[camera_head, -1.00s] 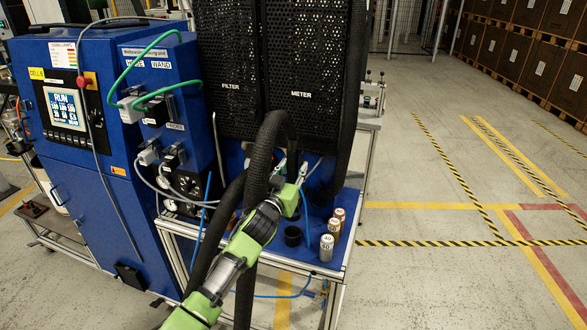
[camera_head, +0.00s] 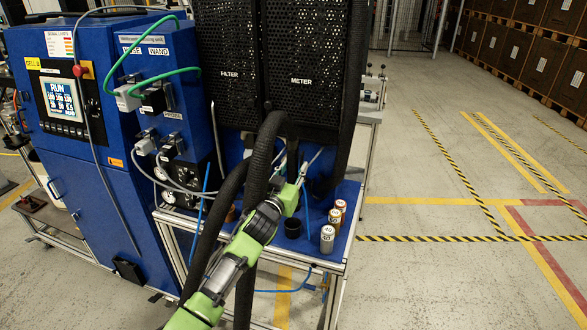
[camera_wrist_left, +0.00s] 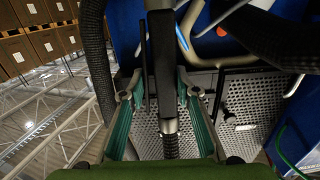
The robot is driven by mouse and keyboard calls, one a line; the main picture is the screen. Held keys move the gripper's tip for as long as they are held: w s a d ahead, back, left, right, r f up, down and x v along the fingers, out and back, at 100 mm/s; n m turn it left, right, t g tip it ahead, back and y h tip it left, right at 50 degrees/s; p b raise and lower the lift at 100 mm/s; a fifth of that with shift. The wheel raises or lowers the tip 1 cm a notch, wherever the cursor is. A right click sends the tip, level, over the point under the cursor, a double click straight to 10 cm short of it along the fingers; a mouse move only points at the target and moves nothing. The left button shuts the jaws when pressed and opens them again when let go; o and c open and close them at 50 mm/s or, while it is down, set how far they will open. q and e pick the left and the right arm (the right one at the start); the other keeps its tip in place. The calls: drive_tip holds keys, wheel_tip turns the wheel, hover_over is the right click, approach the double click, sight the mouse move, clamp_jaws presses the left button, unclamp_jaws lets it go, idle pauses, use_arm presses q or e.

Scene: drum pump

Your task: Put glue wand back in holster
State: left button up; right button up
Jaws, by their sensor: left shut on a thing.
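My left gripper (camera_head: 297,181) is over the blue shelf in front of the black mesh panels. In the left wrist view, its green-sided fingers (camera_wrist_left: 160,98) stand on both sides of a dark, upright bar, the glue wand (camera_wrist_left: 163,62), and are shut on it. A ribbed hose runs down from the wand. In the head view the wand is mostly hidden by the gripper and thick black hoses. A short black open cup (camera_head: 292,228) stands on the shelf just below the gripper. I cannot tell whether it is the holster. My right gripper is not in view.
Thick black hoses (camera_head: 259,160) hang close beside my left arm. Several small cans (camera_head: 327,238) stand at the right edge of the blue shelf (camera_head: 312,256). A blue cabinet (camera_head: 85,190) with a screen and cables stands left. The floor at right is clear.

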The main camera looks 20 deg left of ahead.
use_arm(q)
drive_tip(key=shift+f+b, duration=0.85)
drive_tip(key=shift+f, duration=0.1)
drive_tip(key=o, duration=0.9)
drive_tip(key=shift+f, duration=0.25)
drive_tip(key=shift+c, duration=0.3)
drive_tip(key=shift+s+r, duration=0.1)
